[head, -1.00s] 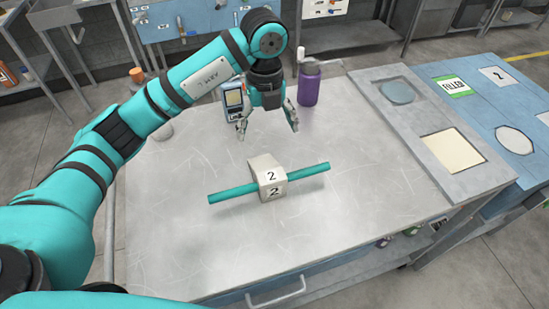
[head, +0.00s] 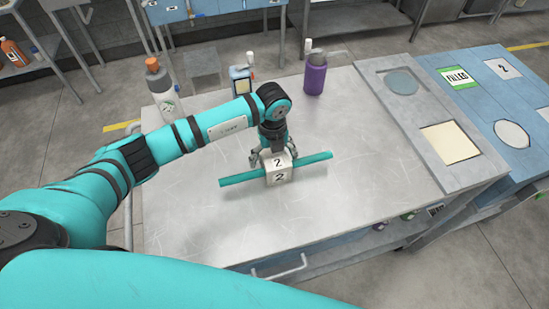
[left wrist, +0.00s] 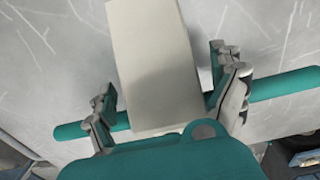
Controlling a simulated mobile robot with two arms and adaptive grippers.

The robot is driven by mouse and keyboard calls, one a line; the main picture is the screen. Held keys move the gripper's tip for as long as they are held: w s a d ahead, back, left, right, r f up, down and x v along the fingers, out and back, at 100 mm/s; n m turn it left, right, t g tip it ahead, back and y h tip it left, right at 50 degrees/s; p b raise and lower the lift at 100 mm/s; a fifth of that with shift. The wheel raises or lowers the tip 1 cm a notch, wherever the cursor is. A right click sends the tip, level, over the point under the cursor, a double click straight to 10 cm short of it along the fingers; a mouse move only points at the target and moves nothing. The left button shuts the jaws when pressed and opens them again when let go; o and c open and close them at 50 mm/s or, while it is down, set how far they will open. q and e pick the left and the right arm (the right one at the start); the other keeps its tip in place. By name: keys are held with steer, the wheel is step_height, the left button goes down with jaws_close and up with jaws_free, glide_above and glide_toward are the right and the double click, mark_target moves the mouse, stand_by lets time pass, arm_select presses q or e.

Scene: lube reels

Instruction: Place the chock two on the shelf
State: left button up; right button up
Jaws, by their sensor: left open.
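The chock two (head: 279,174) is a pale block marked "2" on its top and front, with a teal rod (head: 318,157) sticking out on both sides. It rests on the metal tabletop of the cart. In the left wrist view the pale block (left wrist: 155,65) lies between the two open fingers. My left gripper (head: 271,158) is just above and around the block. In the left wrist view its fingers (left wrist: 168,98) stand on either side of the block with gaps visible. My right gripper is not in view.
A blue surface (head: 480,75) with a "FILLED" label lies to the right. The front tabletop is clear.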

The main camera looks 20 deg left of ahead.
arm_select(q)
steer(key=shift+f, duration=0.8)
steer(key=c, duration=1.5)
steer(key=shift+c, duration=0.8)
steer(key=shift+r, duration=0.15)
